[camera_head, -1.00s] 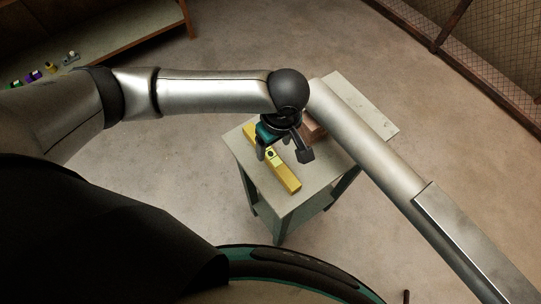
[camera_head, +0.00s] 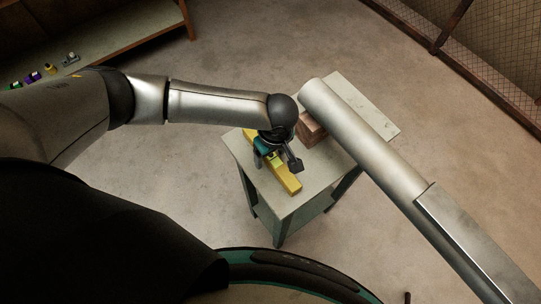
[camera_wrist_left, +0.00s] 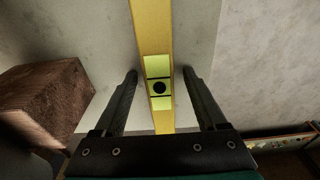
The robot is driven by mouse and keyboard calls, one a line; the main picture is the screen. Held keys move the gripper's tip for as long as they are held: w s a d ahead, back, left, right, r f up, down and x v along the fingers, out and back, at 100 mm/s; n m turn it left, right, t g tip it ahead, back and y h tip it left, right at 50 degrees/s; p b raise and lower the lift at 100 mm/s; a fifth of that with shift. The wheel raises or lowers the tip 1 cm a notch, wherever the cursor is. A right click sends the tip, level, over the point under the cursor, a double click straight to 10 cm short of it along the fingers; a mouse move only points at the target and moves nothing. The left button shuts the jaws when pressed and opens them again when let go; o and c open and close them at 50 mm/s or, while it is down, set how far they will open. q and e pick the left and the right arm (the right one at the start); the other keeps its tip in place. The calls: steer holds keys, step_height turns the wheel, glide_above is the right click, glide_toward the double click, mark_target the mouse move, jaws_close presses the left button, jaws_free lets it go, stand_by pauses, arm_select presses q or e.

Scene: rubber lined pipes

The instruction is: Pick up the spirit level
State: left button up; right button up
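The yellow spirit level (camera_head: 286,180) lies on the small table, running from upper left to lower right. In the left wrist view the level (camera_wrist_left: 152,40) runs up the middle, with its pale green vial and dark bubble mark near the fingers. My left gripper (camera_head: 277,165) is over the middle of the level. In the left wrist view its fingers (camera_wrist_left: 159,73) are apart, one on each side of the level, with gaps between. The gripper hides part of the level in the head view. My right gripper is not in view.
The small table (camera_head: 352,90) carries a brown brick-like block (camera_head: 311,132) just beyond the level; the block also shows at left in the wrist view (camera_wrist_left: 45,103). A grey pipe-like shape (camera_head: 365,135) crosses above the table. A shelf (camera_head: 130,42) with small coloured items stands at upper left.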

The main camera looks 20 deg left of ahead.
arm_select(q)
jaws_close()
stand_by(0.4)
steer(key=shift+r, duration=0.1)
